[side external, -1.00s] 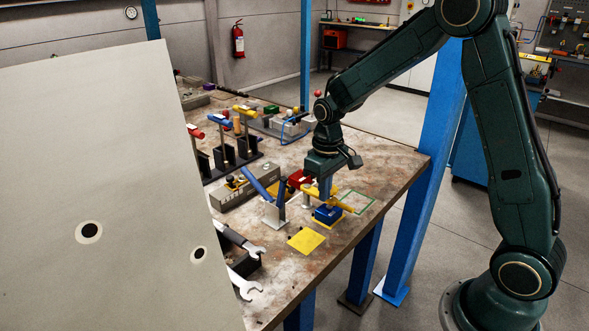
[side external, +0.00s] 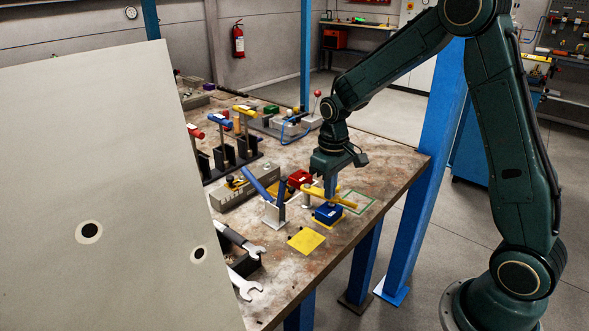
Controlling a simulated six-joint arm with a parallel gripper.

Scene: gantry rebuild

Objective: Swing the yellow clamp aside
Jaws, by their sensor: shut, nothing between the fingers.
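The yellow clamp (side external: 346,202) is a bar lying over the blue block (side external: 328,214), near the table's front right edge. Its right end sticks out past the block. My gripper (side external: 331,195) points down at the clamp with its fingers shut and empty. It is close against or just beside the bar; I cannot tell whether they touch. The gripper hides part of the clamp, so its pivot is not clear.
A red block (side external: 299,177) stands just left behind the clamp. A blue-handled white bracket (side external: 274,213) is further left. A yellow square (side external: 306,241) lies in front, and a green outlined square (side external: 360,203) is at right. Wrenches (side external: 241,241) lie near the panel (side external: 120,150).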

